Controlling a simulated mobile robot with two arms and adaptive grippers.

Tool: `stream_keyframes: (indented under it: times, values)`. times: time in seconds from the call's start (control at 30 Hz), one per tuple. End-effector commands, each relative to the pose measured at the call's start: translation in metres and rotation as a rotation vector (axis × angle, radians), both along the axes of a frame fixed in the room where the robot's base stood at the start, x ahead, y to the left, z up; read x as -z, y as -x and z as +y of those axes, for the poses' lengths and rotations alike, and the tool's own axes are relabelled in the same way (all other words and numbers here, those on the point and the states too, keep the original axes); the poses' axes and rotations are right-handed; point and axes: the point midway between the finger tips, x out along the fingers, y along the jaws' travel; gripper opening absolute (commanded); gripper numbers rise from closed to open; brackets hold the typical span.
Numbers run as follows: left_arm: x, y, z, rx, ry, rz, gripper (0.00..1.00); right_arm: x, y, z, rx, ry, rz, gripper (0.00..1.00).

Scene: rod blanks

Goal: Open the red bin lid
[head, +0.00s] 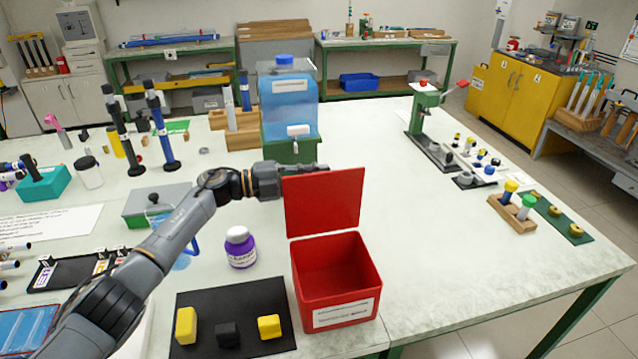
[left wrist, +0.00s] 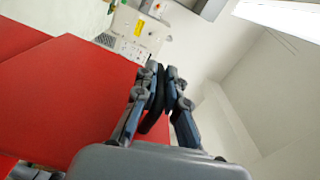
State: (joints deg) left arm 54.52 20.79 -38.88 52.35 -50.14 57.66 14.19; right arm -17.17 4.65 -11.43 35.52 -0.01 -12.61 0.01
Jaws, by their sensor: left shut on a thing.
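The red bin (head: 337,285) stands near the table's front edge with its inside showing. Its red lid (head: 323,203) stands up, nearly vertical, at the bin's back edge. My left gripper (head: 318,168) is at the lid's top edge, partly hidden behind it. In the left wrist view my left gripper (left wrist: 160,98) has its fingers close together, with the red lid (left wrist: 75,95) just to their left. It is shut on the lid, though the contact itself is not clear. My right gripper is in neither view.
A purple-labelled bottle (head: 240,248) and a black mat (head: 232,318) with yellow and black blocks lie left of the bin. A blue water tank (head: 288,100) on a green stand is behind the lid. The table right of the bin is clear.

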Motion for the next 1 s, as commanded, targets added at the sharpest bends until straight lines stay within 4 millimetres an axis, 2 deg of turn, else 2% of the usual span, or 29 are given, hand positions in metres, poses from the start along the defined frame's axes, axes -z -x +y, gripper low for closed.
stream_keyframes:
  times: [0.27,0.7,0.73,0.83,1.0]
  values:
    - [0.0029,-0.0076,0.0027,0.0,0.02,0.063,0.0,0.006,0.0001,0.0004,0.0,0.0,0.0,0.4]
    - [0.0034,-0.008,0.0027,0.001,0.023,0.069,0.0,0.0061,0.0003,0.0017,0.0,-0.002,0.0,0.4]
    - [0.0034,-0.008,0.0027,0.001,0.023,0.069,0.15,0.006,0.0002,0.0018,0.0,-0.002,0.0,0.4]
    - [0.0034,-0.0079,0.0027,0.001,0.023,0.069,0.34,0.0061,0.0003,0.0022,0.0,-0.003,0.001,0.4]
    - [0.0035,-0.0079,0.0026,0.001,0.023,0.069,0.34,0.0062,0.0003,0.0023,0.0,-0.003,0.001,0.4]
